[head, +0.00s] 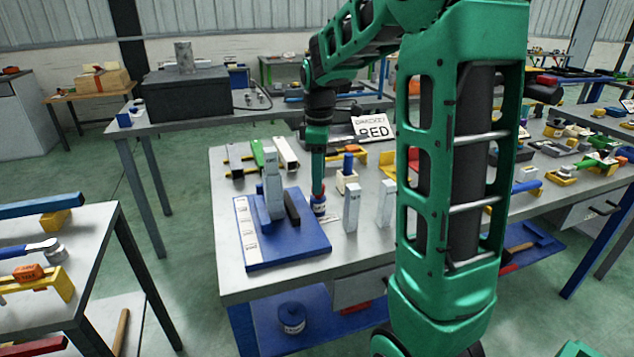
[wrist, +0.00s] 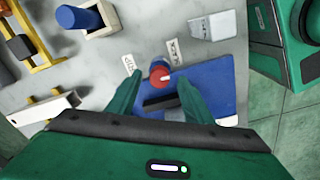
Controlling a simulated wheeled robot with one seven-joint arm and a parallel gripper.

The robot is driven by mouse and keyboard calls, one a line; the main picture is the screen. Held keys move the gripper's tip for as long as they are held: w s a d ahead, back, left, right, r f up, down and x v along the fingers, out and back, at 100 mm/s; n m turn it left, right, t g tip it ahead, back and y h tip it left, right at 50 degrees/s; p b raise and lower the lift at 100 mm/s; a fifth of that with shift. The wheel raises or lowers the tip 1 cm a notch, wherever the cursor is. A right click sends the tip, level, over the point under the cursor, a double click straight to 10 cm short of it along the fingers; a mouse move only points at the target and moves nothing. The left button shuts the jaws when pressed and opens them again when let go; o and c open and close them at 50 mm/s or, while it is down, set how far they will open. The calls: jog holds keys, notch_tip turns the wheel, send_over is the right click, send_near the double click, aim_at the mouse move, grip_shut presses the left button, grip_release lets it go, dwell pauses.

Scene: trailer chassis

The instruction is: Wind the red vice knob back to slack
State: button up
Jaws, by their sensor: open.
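The red knob (wrist: 160,75) shows in the wrist view as a small round red top with a pale mark, with blue around it. It sits at the edge of a blue board (wrist: 215,80). My gripper (wrist: 160,79) is open, with one green finger on each side of the knob; I cannot tell whether either finger touches it. In the head view my gripper (head: 318,190) points straight down at the board's right edge, over a small blue and red piece (head: 319,207). The fingers partly hide the knob there. The blue board (head: 285,250) lies on the grey table.
Upright grey blocks (head: 352,208) stand right of the board, and a tall one (head: 273,185) stands on it beside a black bar (head: 292,207). A blue cylinder in a pale block (head: 347,176) stands behind. A sign reading RED (head: 373,127) is at the back.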

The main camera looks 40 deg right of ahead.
notch_tip(320, 180, up, 9)
dwell(0.3)
jog(key=shift+a, duration=0.1)
dwell(0.4)
